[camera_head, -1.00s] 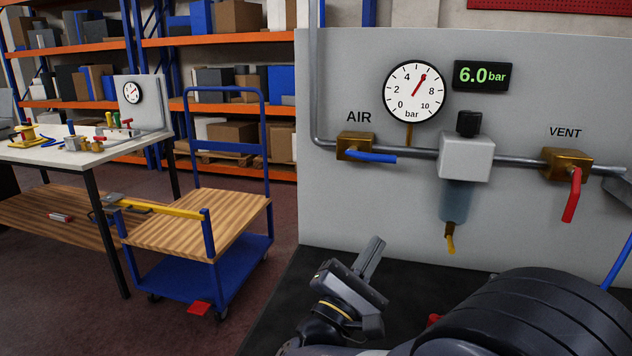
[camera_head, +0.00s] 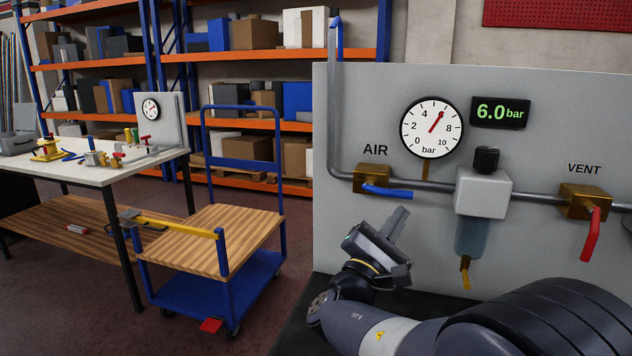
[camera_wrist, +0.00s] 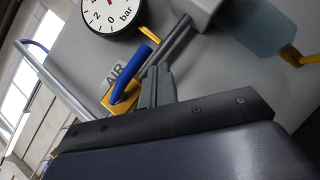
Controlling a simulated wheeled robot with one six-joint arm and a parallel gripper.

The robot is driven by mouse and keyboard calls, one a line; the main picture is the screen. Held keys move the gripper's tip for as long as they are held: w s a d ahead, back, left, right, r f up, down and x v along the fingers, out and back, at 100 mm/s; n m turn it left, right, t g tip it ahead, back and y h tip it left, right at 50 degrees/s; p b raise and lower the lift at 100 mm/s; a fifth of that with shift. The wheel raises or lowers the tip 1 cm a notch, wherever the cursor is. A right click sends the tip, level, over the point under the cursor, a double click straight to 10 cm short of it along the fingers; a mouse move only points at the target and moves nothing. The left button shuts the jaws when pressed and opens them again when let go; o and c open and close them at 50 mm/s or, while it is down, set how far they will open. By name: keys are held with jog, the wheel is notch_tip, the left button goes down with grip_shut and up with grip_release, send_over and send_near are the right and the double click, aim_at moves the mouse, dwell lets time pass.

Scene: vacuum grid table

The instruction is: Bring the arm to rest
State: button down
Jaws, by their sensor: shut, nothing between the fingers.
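My gripper (camera_head: 397,225) is shut and empty, in front of the grey panel, below the AIR valve (camera_head: 372,179). The gap to the panel is hard to judge. In the wrist view the shut fingers (camera_wrist: 157,86) point toward the panel, beside the valve's blue handle (camera_wrist: 131,74). That handle also shows in the head view (camera_head: 387,191), lying nearly along the pipe. My forearm is bent at the lower right of the head view.
The panel (camera_head: 345,120) carries a gauge (camera_head: 431,128) near 6, a 6.0 bar display (camera_head: 500,112), a filter bowl (camera_head: 471,238) and a VENT valve with its red handle down (camera_head: 590,235). A blue cart (camera_head: 210,243) and a white-topped table (camera_head: 95,172) stand left.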

jog(key=shift+r, duration=0.5)
jog(key=shift+f, duration=0.15)
